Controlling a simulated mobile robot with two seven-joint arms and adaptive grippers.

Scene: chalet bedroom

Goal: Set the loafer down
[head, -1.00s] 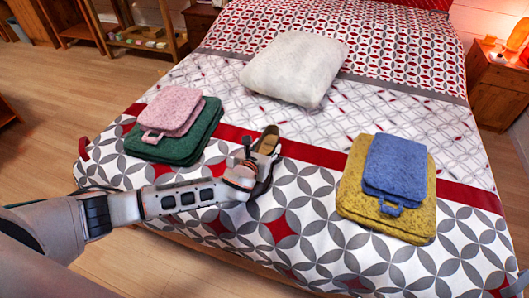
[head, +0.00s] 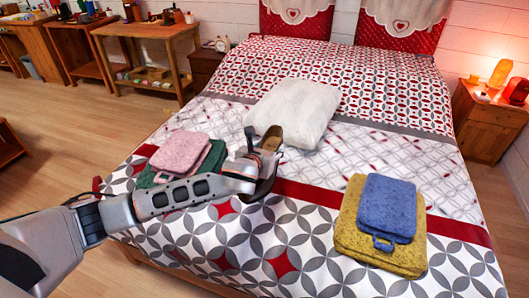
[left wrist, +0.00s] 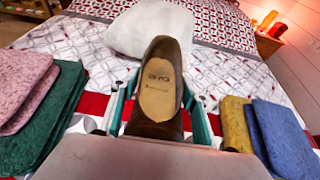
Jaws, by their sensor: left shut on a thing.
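A brown loafer (head: 272,139) with a tan insole is held in my left gripper (head: 262,155) above the middle of the bed. In the left wrist view the loafer (left wrist: 160,85) stands between the two fingers (left wrist: 160,105), which are shut on it from both sides, its opening facing the camera. The bed (head: 300,240) has a red, grey and white patterned cover. The gripper hides part of the shoe. My right gripper is not in view.
A white pillow (head: 297,110) lies behind the loafer. Folded pink (head: 180,151) and green (head: 214,160) towels lie to the left. Blue (head: 387,205) and yellow (head: 350,225) towels lie to the right. The front middle of the bed is clear.

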